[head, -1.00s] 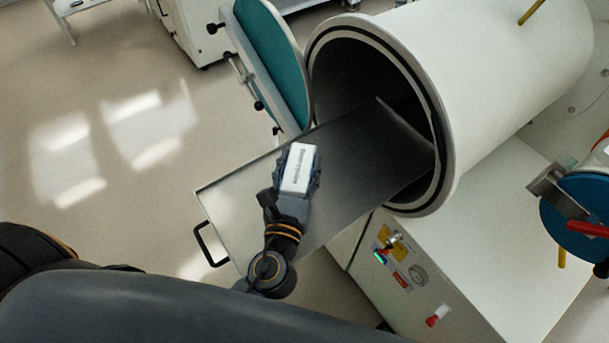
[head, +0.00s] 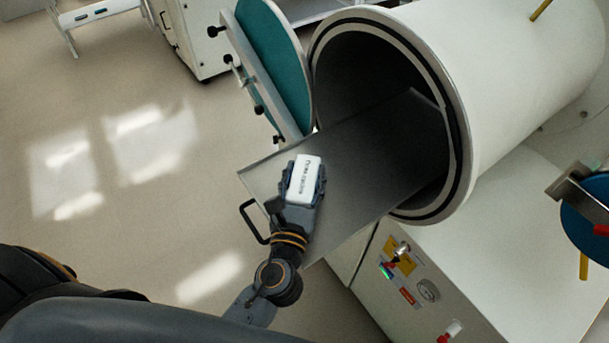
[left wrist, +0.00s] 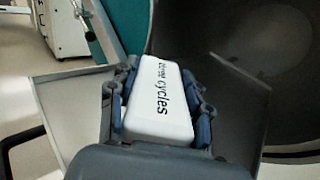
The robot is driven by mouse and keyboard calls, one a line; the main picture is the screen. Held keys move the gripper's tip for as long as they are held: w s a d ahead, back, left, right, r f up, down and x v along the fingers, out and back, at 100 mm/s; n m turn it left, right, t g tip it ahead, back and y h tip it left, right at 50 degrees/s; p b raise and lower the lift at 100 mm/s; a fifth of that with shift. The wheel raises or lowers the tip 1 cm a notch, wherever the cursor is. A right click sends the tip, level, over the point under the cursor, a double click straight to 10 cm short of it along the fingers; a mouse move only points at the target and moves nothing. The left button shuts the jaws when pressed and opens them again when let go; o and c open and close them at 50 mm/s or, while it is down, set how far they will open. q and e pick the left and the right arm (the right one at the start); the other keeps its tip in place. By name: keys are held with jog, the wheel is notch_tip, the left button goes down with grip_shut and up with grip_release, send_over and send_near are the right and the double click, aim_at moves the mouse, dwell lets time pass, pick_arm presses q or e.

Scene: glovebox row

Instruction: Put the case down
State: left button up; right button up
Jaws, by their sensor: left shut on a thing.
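The case is a small white box with dark lettering (head: 304,180). My left gripper (head: 303,183) is shut on it, with a finger along each side. In the left wrist view the case (left wrist: 158,100) sits between the fingers, and its lettering ends in "cycles". In the head view the gripper and case overlap the grey metal tray (head: 370,160), which slides out of the open round chamber (head: 345,65). I cannot tell whether the case touches the tray. My right gripper is not in view.
The teal round door (head: 270,60) stands open left of the chamber mouth. The tray has a black handle (head: 252,222) at its outer end. The tray's inner part is bare.

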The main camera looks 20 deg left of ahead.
aim_at(299, 203)
pick_arm(q)
jog(key=o, duration=1.4)
jog(key=shift+o, duration=0.2)
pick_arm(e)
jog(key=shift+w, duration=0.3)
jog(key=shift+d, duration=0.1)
pick_arm(q)
jog(key=shift+r, duration=0.15)
jog(key=s+b, duration=0.1)
jog(key=s, duration=0.2)
jog(key=s+d+b, duration=0.1)
jog(key=s+b, duration=0.1)
jog(key=s, duration=0.2)
jog(key=s+b, duration=0.1)
jog(key=s, duration=0.2)
jog(key=shift+s+d+f, duration=0.15)
jog(key=shift+s+f, duration=0.05)
jog(key=shift+f, duration=0.1)
jog(key=shift+s+d+r+b, duration=0.1)
jog(key=shift+s+r+b, duration=0.2)
jog(key=shift+s, duration=0.45)
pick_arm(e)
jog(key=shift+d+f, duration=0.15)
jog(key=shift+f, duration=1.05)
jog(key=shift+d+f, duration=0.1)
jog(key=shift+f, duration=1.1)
